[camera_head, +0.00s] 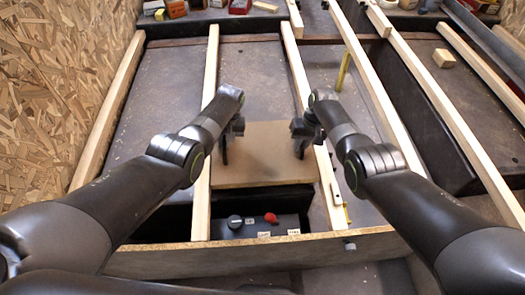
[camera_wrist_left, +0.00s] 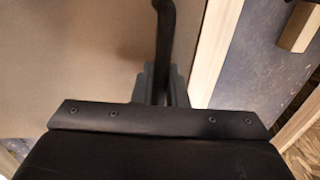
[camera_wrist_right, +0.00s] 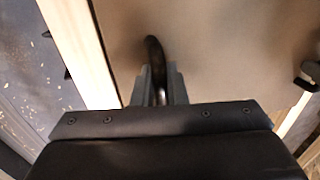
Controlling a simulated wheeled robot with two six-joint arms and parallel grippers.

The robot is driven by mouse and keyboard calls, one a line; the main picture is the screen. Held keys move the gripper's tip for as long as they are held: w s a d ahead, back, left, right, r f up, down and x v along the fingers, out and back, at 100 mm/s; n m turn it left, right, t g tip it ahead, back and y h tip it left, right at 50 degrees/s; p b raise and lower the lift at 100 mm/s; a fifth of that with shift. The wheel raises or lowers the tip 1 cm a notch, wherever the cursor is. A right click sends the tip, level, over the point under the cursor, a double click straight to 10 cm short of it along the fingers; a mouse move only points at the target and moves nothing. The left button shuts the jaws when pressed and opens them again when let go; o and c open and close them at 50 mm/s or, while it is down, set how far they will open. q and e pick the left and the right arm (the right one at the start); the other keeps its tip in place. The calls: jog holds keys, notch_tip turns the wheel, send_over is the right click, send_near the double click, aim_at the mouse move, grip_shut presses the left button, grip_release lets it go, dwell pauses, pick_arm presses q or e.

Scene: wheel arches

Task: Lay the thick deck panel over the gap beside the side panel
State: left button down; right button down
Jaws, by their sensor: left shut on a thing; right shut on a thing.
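A tan deck panel (camera_head: 262,150) lies flat or nearly flat between two pale wooden beams, with its front edge above a dark gap (camera_head: 181,219). I cannot tell whether it rests on anything. My left gripper (camera_head: 225,150) is at the panel's left side and my right gripper (camera_head: 299,147) at its right side. Each is shut on a dark curved handle-like piece at the panel, seen in the left wrist view (camera_wrist_left: 163,35) and the right wrist view (camera_wrist_right: 154,55). The panel fills much of both wrist views. I cannot tell which surface is the side panel.
A dark box with a red knob (camera_head: 270,217) sits in the gap in front of the panel. A chipboard wall (camera_head: 60,80) stands at the left. A front crosspiece (camera_head: 250,255) spans the near side.

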pick_arm(q)
jog(key=shift+r, duration=0.25)
pick_arm(e)
jog(key=shift+r, duration=0.25)
